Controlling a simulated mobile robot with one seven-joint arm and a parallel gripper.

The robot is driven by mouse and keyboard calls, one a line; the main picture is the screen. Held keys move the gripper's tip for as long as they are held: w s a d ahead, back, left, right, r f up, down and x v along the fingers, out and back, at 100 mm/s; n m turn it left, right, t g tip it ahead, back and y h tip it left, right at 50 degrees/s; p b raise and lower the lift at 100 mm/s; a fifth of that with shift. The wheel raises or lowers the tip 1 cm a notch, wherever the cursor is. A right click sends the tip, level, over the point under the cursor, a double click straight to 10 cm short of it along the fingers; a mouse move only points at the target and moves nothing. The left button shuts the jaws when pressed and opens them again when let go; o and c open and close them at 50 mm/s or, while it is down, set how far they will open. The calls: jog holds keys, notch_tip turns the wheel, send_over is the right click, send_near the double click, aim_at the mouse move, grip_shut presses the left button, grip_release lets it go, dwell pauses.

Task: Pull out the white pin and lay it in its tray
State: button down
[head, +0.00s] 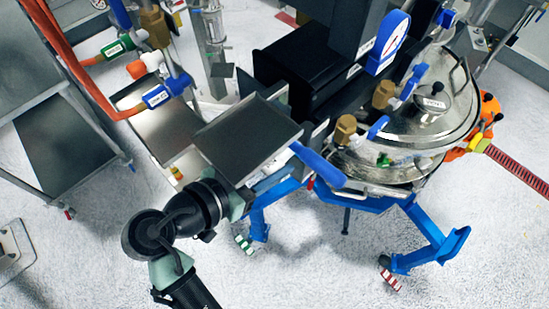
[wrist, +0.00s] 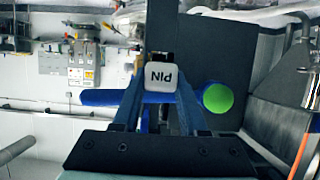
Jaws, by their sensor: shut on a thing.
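The white pin (wrist: 161,76) shows in the wrist view as a pale square head marked PIN, with the letters upside down. My gripper (wrist: 160,92) has its two blue fingers on either side of the head and is shut on it. The pin's shaft is hidden behind the head, so I cannot tell whether it is still in its hole. In the head view my gripper and the pin are hidden beside the machine. A dark, flat, rimmed tray (head: 248,139) lies above my wrist there; I cannot tell if it is the pin's tray.
A blue bar with a green end (wrist: 217,97) is close right of the fingers in the wrist view. In the head view, a steel vessel (head: 405,147) stands right, and blue machine legs (head: 432,243) stand below it. A metal cart (head: 65,140) is left. Lower floor is open.

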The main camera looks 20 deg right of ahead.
jog(key=s+a+b, duration=0.1)
jog(key=s+a, duration=0.1)
jog(key=a, duration=0.5)
jog(key=shift+s+a, duration=0.3)
jog(key=shift+s, duration=0.05)
dwell(2.9)
jog(key=a, duration=0.1)
jog(key=s+a+p, duration=0.1)
jog(key=a, duration=0.2)
jog(key=shift+s+a+r+p, duration=0.15)
jog(key=shift+s+p, duration=0.1)
jog(key=shift+p, duration=0.15)
jog(key=shift+s+a+p, duration=0.1)
jog(key=shift+a+p, duration=0.2)
jog(key=shift+p, duration=0.45)
jog(key=shift+s+a+p, duration=0.15)
jog(key=shift+a+p, duration=0.1)
jog(key=shift+p, duration=0.45)
